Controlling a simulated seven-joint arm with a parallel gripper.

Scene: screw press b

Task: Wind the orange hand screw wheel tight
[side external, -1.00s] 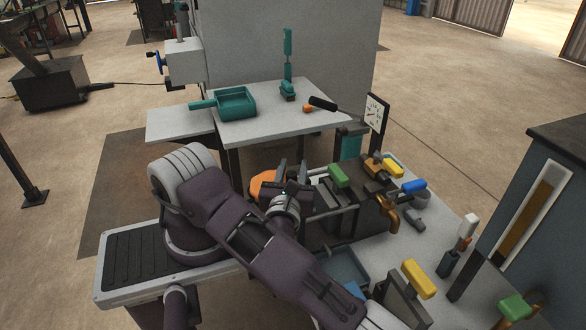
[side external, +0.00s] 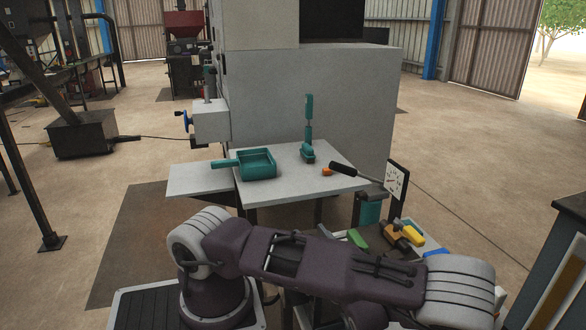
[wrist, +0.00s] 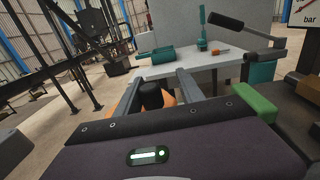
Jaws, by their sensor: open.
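The orange hand wheel (wrist: 169,98) shows only in part in the wrist view, behind and between my fingers. A black knob (wrist: 150,93) stands up on or in front of it. My gripper (wrist: 159,76) is open, with one grey finger to the left of the knob and the other to its right. I cannot tell whether either finger touches the knob. In the side view my arm hides the wheel and the gripper.
A green block (wrist: 255,103) lies just right of my gripper. A dial gauge (side external: 396,181) stands to the right, near yellow and blue handles.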

